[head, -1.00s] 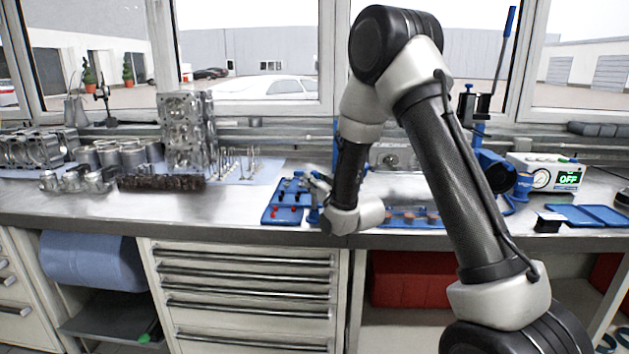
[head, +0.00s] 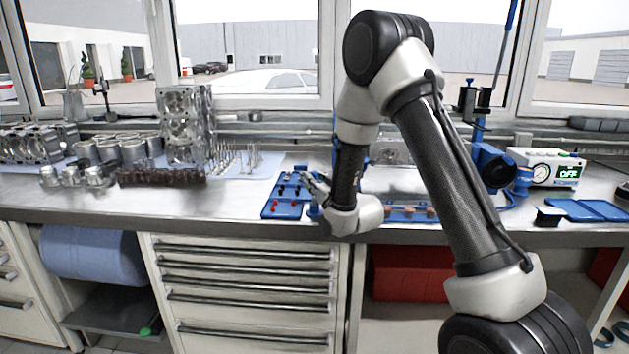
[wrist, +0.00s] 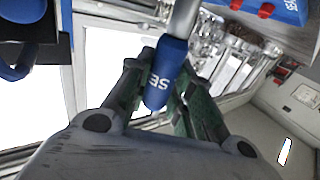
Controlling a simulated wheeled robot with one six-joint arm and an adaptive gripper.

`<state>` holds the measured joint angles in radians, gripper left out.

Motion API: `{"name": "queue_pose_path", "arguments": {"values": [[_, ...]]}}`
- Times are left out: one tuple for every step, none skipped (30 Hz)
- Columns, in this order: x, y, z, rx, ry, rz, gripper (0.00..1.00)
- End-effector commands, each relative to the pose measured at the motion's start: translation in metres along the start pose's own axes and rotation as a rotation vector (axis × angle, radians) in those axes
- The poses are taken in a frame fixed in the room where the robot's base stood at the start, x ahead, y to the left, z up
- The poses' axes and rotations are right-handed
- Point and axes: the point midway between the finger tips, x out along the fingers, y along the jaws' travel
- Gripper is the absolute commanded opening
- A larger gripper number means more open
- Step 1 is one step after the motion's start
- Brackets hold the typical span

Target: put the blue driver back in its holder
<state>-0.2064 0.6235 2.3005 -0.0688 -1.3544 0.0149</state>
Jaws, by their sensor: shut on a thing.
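My gripper (wrist: 163,92) is shut on the blue driver (wrist: 164,78). Its blue handle with white lettering sits between my fingers in the wrist view, and its grey shaft runs up out of the top of the picture. In the head view my gripper (head: 314,184) is over the bench, at the right edge of a blue rack (head: 270,211) with red and black pieces in it. The driver is too small and covered to make out in the head view. I cannot tell which blue thing is the driver's holder.
A blue tray with round brown pieces (head: 412,213) lies right of my wrist. Dark crankshaft (head: 162,177), metal engine parts and upright valves (head: 240,160) stand to the left. A box reading OFF (head: 545,168) is at right. The bench front left of the rack is clear (head: 225,205).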

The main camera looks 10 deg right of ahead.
Motion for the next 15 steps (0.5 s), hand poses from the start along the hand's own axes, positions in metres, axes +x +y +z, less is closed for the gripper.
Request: {"name": "queue_pose_path", "arguments": {"values": [[0.0001,0.0,0.001,0.0,0.0,0.0,0.0],[0.0001,0.0,0.0016,0.0,0.0,0.0,0.0],[0.0001,0.0,0.0025,0.0,0.0,0.0,0.0],[0.0001,0.0,0.003,0.0,0.0,0.0,0.0],[0.0001,0.0,0.0036,0.0,0.0,0.0,0.0],[0.0001,0.0,0.0044,0.0,0.0,0.0,0.0],[0.0001,0.0,0.005,0.0,0.0,0.0,0.0],[0.0001,0.0,0.0055,0.0,0.0,0.0,0.0],[0.0001,0.0,0.0063,0.0,0.0,0.0,0.0],[0.0001,0.0,0.0069,0.0,0.0,0.0,0.0],[0.0001,0.0,0.0074,0.0,0.0,0.0,0.0],[0.0,0.0,0.0081,0.0,0.0,0.0,0.0],[0.0,0.0,0.0086,0.0,0.0,0.0,0.0],[0.0,0.0,0.0089,0.0,0.0,0.0,0.0],[0.0,0.0,0.0092,0.0,0.0,0.0,0.0]]}}
